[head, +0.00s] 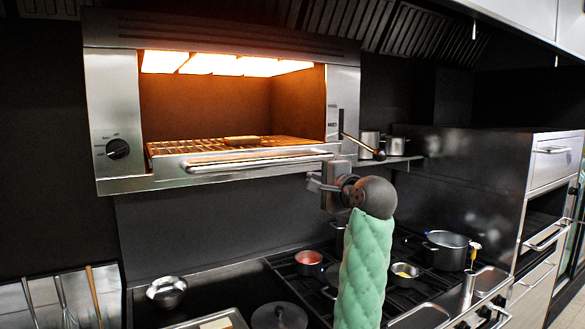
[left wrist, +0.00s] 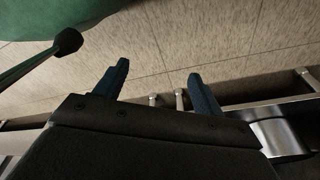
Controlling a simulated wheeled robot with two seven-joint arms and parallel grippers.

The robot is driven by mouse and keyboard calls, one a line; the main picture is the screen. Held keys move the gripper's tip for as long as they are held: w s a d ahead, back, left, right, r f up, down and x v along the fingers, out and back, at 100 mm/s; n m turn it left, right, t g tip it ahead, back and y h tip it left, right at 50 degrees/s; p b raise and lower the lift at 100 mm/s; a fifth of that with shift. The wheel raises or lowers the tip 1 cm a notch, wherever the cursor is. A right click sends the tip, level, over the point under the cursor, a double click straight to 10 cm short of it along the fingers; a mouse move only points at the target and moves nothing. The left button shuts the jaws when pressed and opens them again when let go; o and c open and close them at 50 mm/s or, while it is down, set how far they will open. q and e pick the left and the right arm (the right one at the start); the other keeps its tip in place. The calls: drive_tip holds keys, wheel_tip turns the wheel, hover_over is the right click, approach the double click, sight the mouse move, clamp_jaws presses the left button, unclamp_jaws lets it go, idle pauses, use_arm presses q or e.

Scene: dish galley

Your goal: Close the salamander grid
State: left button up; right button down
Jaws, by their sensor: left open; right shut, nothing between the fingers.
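The salamander (head: 100,72) is a steel wall unit with glowing elements at the top of its open cavity. Its wire grid (head: 175,149) lies low in the cavity, with a small flat brown item (head: 242,140) on it. The grid's front with its bar handle (head: 245,164) appears to stand out past the housing. My right gripper (head: 316,183) is shut and empty, just below the handle's right end; I cannot tell whether it touches. My left gripper (left wrist: 158,85) is open and empty over the floor in the left wrist view, and is not seen in the head view.
A lever with a dark knob (head: 378,154) sticks out at the salamander's right. Small pots (head: 369,141) stand on a shelf beside it. Below are a stove with a large pot (head: 446,249), a red-filled pan (head: 309,260) and a metal bowl (head: 167,290).

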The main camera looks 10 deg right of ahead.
use_arm(q)
drive_tip(key=s+a+f+p, duration=0.1)
drive_tip(key=s+p, duration=0.1)
drive_tip(key=s, duration=0.5)
drive_tip(key=s+a+f+g+p, duration=0.1)
drive_tip(key=s+a+p, duration=0.1)
drive_tip(key=s, duration=0.5)
drive_tip(key=shift+s+f+p, duration=0.15)
drive_tip(key=shift+f+p, duration=0.1)
drive_tip(key=shift+p, duration=0.55)
use_arm(e)
drive_tip(key=x, duration=1.1)
drive_tip(key=shift+w, duration=0.15)
